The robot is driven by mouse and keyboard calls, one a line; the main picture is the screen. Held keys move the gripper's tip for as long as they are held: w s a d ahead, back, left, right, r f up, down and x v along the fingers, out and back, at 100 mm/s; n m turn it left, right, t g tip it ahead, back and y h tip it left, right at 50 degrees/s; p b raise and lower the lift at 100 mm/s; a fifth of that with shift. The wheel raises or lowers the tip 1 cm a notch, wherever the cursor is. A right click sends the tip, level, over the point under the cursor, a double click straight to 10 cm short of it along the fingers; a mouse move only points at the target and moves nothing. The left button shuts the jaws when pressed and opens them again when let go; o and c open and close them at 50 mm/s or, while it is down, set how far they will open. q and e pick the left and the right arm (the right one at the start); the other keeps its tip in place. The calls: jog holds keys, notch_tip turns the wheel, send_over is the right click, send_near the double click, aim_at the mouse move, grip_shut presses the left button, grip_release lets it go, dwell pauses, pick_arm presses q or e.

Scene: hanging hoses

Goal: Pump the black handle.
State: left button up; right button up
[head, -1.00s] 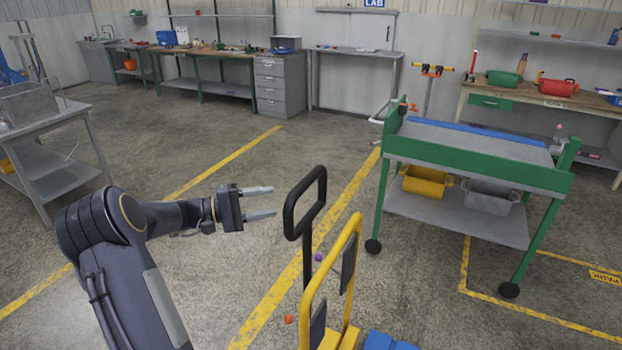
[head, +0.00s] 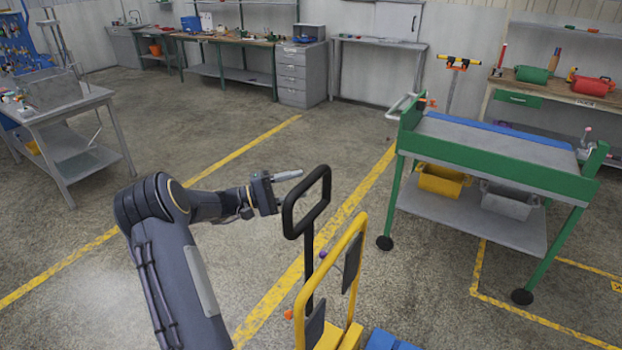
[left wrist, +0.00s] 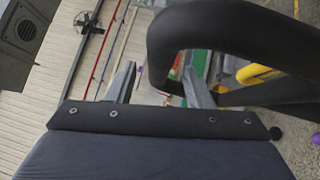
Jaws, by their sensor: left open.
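The black handle (head: 322,205) is an upright rounded loop on a thin post, tilted slightly, beside the yellow frame in the head view. My left gripper (head: 291,189) is open at the left side of the loop. One finger shows above; the other is mostly hidden by the handle's left bar. In the left wrist view the handle (left wrist: 190,28) fills the upper right, and its near bar appears across the space between the open fingers (left wrist: 158,72). The right finger shows against the loop's opening. I cannot tell whether they touch. My right gripper is not in view.
A yellow frame (head: 302,312) with dark pads stands just right of the handle's post. A green-edged cart (head: 505,165) with yellow and grey bins stands further right. A grey table (head: 60,110) is at the left. Open floor lies behind the handle.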

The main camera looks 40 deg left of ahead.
aim_at(309, 182)
pick_arm(q)
jog(key=shift+p+x, duration=0.45)
jog(key=shift+x, duration=1.55)
grip_shut()
